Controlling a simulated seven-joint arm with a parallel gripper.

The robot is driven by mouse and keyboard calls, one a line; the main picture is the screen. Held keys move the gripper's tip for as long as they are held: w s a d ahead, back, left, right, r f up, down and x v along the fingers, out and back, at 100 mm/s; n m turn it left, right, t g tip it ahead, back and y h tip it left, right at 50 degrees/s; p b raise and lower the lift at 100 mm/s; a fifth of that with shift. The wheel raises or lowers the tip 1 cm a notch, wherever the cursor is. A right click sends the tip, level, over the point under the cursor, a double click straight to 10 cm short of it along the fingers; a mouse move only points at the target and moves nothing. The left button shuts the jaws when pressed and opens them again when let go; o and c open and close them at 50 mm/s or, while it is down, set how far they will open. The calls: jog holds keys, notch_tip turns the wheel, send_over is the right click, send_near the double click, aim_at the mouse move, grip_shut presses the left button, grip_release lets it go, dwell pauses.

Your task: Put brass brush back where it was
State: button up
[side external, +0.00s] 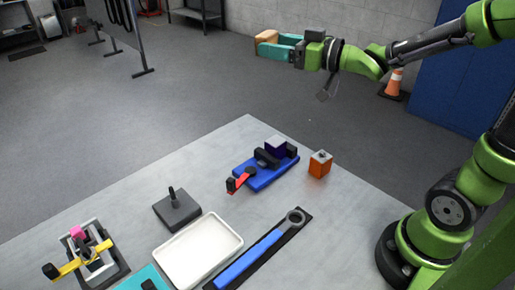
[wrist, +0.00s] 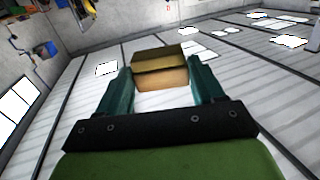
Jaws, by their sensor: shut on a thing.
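My gripper (side external: 274,44) is raised high above the far side of the table, well clear of it, with its teal fingers pointing left in the side external view. It is shut on a tan block with a darker golden-brown face, which I take for the brass brush (side external: 264,38). In the wrist view the brush (wrist: 161,75) sits between the fingertips of my gripper (wrist: 160,82). Its bristles cannot be made out clearly. No marked place for the brush can be told.
On the grey table (side external: 120,200) are a blue vise-like fixture (side external: 262,172), an orange block (side external: 320,165), a dark plate with a peg (side external: 177,212), a white tray (side external: 238,235), a blue-handled wrench (side external: 250,260), a yellow-armed fixture (side external: 80,262) and a teal mat (side external: 128,283).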

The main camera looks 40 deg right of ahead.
aim_at(277, 31)
jog(key=r+h, duration=0.1)
jog(key=w+d+r+m+g+h, duration=0.1)
jog(key=w+r+m+h, duration=0.1)
jog(key=shift+w+d+h, duration=0.1)
jog(key=shift+d+h, duration=0.3)
jog(key=shift+d+f+m+g+h, duration=0.2)
jog(key=shift+d+m+g+h, duration=0.05)
jog(key=shift+m+g+h, duration=0.4)
jog(key=s+a+g, duration=0.6)
jog(key=s+a, duration=0.1)
jog(key=s, duration=0.4)
jog(key=s+a+g, duration=0.6)
jog(key=s, duration=0.4)
notch_tip(277, 31, down, 29)
jog(key=g, duration=0.1)
jog(key=n+g, duration=0.1)
jog(key=shift+s+r+g, duration=0.15)
jog(key=shift+r+g, duration=0.05)
jog(key=shift+g, duration=0.15)
jog(key=shift+f, duration=0.45)
